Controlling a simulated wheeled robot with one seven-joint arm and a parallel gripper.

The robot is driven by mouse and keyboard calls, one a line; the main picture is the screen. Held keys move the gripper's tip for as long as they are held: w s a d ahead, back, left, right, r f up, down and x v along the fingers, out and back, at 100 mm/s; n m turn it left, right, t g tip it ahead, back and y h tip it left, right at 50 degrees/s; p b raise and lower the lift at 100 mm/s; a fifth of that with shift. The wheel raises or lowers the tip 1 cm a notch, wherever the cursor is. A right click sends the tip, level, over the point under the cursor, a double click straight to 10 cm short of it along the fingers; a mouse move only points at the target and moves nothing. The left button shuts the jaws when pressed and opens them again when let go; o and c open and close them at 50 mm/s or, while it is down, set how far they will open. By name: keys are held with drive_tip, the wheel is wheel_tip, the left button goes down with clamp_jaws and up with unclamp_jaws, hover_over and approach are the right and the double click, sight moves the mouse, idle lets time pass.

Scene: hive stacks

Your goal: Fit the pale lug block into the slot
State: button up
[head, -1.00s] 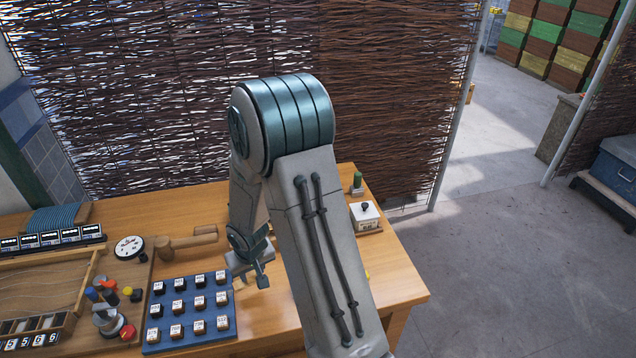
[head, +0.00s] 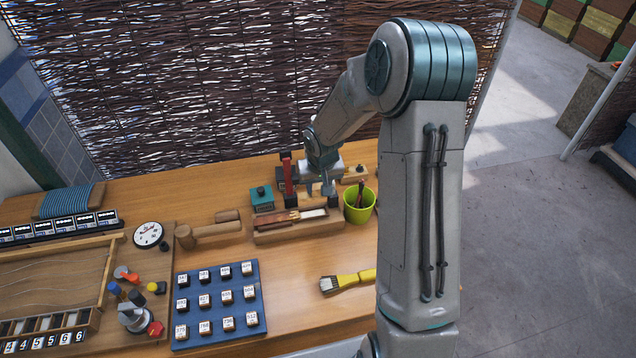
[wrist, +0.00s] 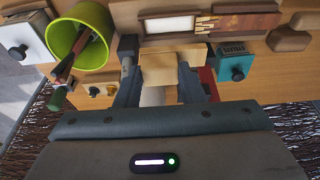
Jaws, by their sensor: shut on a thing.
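My gripper (wrist: 159,82) is shut on a pale wooden block (wrist: 158,66), which shows between its two fingers in the wrist view. In the head view my gripper (head: 321,190) is low over the back of the bench, just behind a long wooden holder (head: 298,231); the block cannot be made out clearly there. The holder has a pale rectangular area (wrist: 168,24) beside a reddish-brown streaked part (wrist: 238,22) in the wrist view. I cannot tell whether that pale area is the slot. The block appears apart from it, on the holder's far side.
A green cup with tools (head: 358,214) stands right of the holder, a teal box (head: 262,198) and red upright tool (head: 288,178) left. A yellow-handled brush (head: 345,282), mallet (head: 210,231) and blue board of labelled cubes (head: 217,308) lie nearer. Bench between board and brush is clear.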

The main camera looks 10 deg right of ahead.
sight(319, 194)
drive_tip(key=shift+s+b+x, duration=0.2)
drive_tip(key=shift+b+x, duration=0.45)
drive_tip(key=shift+x, duration=0.25)
drive_tip(key=shift+s+b+x, duration=0.25)
drive_tip(key=shift+b+x, duration=0.35)
drive_tip(key=shift+x, duration=0.3)
drive_tip(key=shift+s+b+x, duration=0.2)
drive_tip(key=shift+b+x, duration=0.45)
drive_tip(key=shift+x, duration=0.2)
drive_tip(key=shift+f, duration=0.1)
drive_tip(key=shift+s+b+x, duration=0.15)
drive_tip(key=shift+b+x, duration=0.4)
drive_tip(key=shift+b, duration=0.45)
drive_tip(key=shift+s+b+x, duration=0.15)
drive_tip(key=shift+b+x, duration=0.45)
drive_tip(key=shift+b, duration=0.4)
idle(1.0)
drive_tip(key=o, duration=1.3)
drive_tip(key=v, duration=1.3)
drive_tip(key=shift+s+a+r, duration=0.15)
drive_tip(key=shift+s+r, duration=0.05)
drive_tip(key=shift+r, duration=0.2)
